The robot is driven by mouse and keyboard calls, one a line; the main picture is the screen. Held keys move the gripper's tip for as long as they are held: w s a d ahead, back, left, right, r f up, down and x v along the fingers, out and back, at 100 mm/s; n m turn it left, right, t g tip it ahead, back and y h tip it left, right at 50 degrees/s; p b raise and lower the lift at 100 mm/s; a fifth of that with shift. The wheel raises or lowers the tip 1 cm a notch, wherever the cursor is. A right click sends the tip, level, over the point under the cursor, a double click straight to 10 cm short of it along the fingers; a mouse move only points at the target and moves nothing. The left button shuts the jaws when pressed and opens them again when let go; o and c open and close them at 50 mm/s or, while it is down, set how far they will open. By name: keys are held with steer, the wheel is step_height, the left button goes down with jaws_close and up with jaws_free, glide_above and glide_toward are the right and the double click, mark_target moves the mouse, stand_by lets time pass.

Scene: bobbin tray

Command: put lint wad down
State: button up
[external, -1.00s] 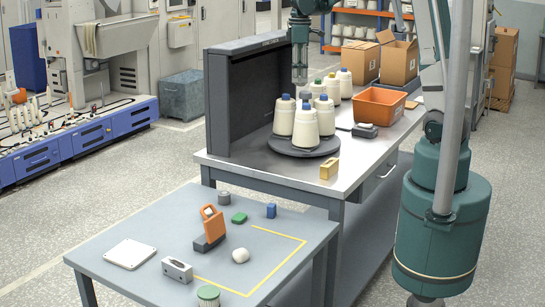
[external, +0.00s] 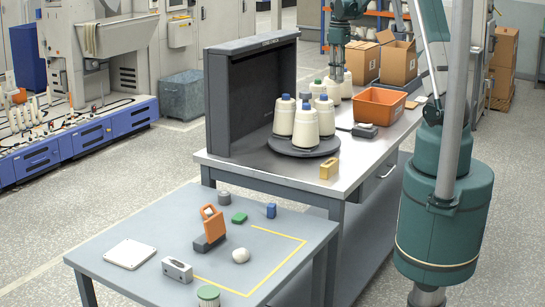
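A small rounded white lump (external: 240,255), which looks like the lint wad, rests on the near grey table (external: 120,225), inside the area marked by a yellow line (external: 285,236). My gripper (external: 337,76) points down over the far part of the workbench, behind the cones on the round stand and far from the white lump.
White cones (external: 305,124) stand on a dark round turntable (external: 280,147) beside a dark upright panel (external: 222,110). An orange bin (external: 380,107) and a yellow block (external: 329,167) are on the workbench. An orange-and-grey tool (external: 211,228) and a white plate (external: 130,253) lie on the near table.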

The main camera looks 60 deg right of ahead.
steer(key=shift+s+d+f, duration=0.1)
steer(key=shift+s+d, duration=0.15)
steer(key=shift+d, duration=0.25)
steer(key=shift+s+d, duration=0.2)
steer(key=shift+d, duration=0.25)
step_height(320, 180, down, 11)
steer(key=shift+f, duration=0.1)
glide_above(340, 127)
steer(key=shift+f, duration=3.1)
steer(key=shift+f, duration=0.1)
steer(key=shift+f, duration=1.75)
steer(key=shift+f, duration=0.1)
